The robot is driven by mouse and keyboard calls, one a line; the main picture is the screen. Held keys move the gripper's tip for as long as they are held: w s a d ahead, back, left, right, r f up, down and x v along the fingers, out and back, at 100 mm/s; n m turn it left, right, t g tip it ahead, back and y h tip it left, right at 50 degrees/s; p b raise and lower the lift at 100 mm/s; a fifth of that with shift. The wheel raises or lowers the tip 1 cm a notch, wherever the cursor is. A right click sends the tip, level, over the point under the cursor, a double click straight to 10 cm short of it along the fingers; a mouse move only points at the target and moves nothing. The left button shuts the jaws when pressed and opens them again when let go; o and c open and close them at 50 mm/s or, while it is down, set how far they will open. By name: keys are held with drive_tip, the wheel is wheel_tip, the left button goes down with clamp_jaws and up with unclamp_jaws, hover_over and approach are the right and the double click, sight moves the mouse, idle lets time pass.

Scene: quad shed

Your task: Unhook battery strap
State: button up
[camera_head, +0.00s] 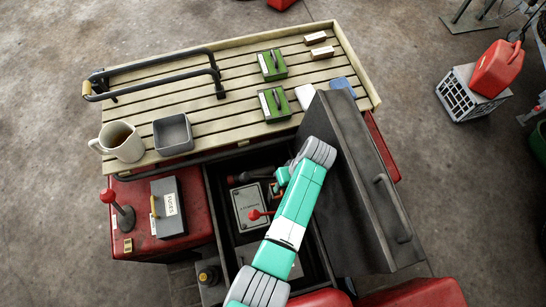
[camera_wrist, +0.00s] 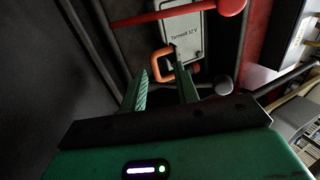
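The battery (camera_head: 246,205) is a light grey block in the dark open bay, and its "12 V" label shows in the wrist view (camera_wrist: 183,37). An orange loop (camera_wrist: 155,66), apparently the strap's pull, lies in front of the battery in the wrist view. My gripper (camera_wrist: 164,78) has its two green fingers apart, with the loop at and between their tips. I cannot tell whether a finger touches the loop.
A red-knobbed lever (camera_head: 255,214) crosses near the battery; its bar shows in the wrist view (camera_wrist: 175,14). The raised dark lid (camera_head: 350,190) stands right of my arm. The slatted rack (camera_head: 230,112) behind holds a mug (camera_head: 121,142), a grey tray (camera_head: 173,134) and green boxes (camera_head: 273,103).

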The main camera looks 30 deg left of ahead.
drive_tip(key=s+d+p, duration=0.1)
drive_tip(key=s+d, duration=0.1)
drive_tip(key=s, duration=0.5)
drive_tip(key=s+d+r+p, duration=0.1)
drive_tip(key=s+d, duration=0.1)
drive_tip(key=s, duration=0.6)
drive_tip(key=shift+d, duration=0.1)
